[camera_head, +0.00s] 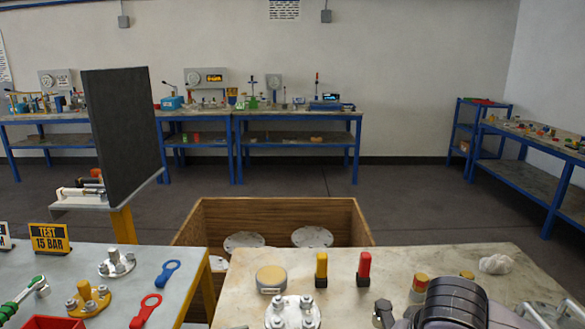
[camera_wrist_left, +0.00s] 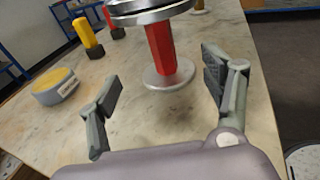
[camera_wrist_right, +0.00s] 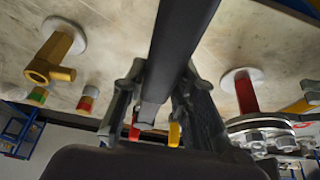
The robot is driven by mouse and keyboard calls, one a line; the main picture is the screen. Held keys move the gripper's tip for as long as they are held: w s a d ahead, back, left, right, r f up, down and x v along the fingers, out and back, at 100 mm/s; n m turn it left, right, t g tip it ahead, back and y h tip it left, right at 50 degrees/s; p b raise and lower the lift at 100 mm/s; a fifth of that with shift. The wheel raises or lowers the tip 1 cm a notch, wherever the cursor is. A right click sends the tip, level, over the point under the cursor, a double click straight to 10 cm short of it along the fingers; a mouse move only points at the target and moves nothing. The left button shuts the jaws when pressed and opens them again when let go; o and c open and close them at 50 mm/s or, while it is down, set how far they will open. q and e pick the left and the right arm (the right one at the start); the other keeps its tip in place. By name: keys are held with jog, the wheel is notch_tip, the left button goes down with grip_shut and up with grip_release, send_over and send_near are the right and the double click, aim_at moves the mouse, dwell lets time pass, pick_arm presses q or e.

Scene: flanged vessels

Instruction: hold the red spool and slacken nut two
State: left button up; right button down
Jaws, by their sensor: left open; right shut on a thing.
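The red spool (camera_wrist_left: 162,48) stands upright on a round metal foot in the left wrist view, with a metal flange on top. In the head view its flange (camera_head: 291,314) shows from above with several nuts; I cannot tell which is nut two. In the right wrist view the spool (camera_wrist_right: 246,94) appears inverted, beside the gripper. My left gripper (camera_wrist_left: 160,88) is open, its fingers apart on either side of the spool, not visibly touching it. My right gripper (camera_wrist_right: 156,112) is shut on a long dark bar (camera_wrist_right: 182,40), seemingly a tool handle; its far end is out of view.
A grey-and-yellow round (camera_head: 271,279), a yellow marker (camera_head: 321,268) and a red marker (camera_head: 364,269) stand on the table near the spool. A wooden crate (camera_head: 285,208) lies behind. The left table (camera_head: 120,262) holds wrenches and a yellow flanged part (camera_head: 88,299).

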pick_arm(q)
jog(key=x, duration=0.9)
jog(key=shift+s+d, duration=0.15)
jog(key=shift+r, duration=0.1)
jog(key=shift+c, duration=0.3)
jog(key=c, duration=1.5)
jog(key=shift+c, duration=0.2)
